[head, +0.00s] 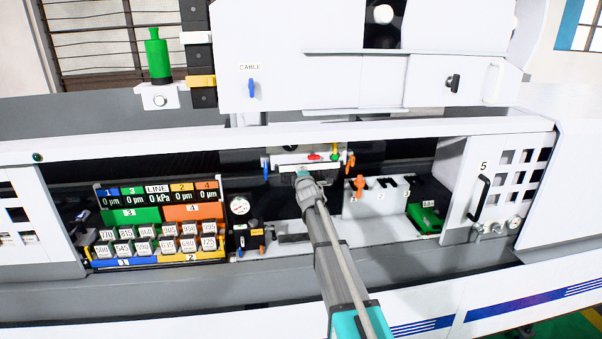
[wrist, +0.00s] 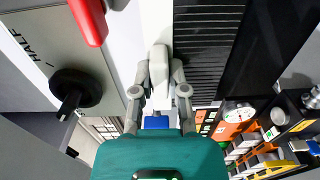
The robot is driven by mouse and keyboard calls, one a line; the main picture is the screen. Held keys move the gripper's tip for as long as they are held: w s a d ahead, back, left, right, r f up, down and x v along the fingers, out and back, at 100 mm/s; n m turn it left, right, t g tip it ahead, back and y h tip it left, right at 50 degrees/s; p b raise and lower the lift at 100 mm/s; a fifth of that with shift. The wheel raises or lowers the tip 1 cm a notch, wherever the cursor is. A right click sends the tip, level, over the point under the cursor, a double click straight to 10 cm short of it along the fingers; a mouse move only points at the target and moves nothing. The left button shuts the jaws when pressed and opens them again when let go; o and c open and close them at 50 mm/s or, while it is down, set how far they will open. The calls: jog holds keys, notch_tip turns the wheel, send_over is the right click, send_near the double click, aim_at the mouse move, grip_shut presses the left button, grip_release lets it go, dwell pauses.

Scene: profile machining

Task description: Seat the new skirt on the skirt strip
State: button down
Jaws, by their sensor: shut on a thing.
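My gripper (head: 303,176) reaches into the open machine bay, with its tip at a pale horizontal bar (head: 322,168) below a small row of coloured knobs. In the wrist view my gripper's fingers (wrist: 160,62) are closed together on a thing mostly hidden between them, which I take to be the new skirt. A white strip (wrist: 155,18) runs straight ahead of the fingertips, with a black ribbed surface (wrist: 205,45) beside it on the right. I cannot tell which part is the skirt strip, or whether the held thing touches it.
A red handle (wrist: 88,20) and a black knob (wrist: 75,92) stand left of the fingers. Orange levers (head: 359,184) and a green block (head: 426,218) are to the right in the bay. Numbered blocks (head: 160,242) and a gauge (head: 239,206) are to the left.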

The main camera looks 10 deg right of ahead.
jog(key=shift+w, duration=0.55)
jog(key=c, duration=0.6)
grip_release()
jog(key=shift+s, duration=0.15)
jog(key=s, duration=1.1)
jog(key=shift+s, duration=0.4)
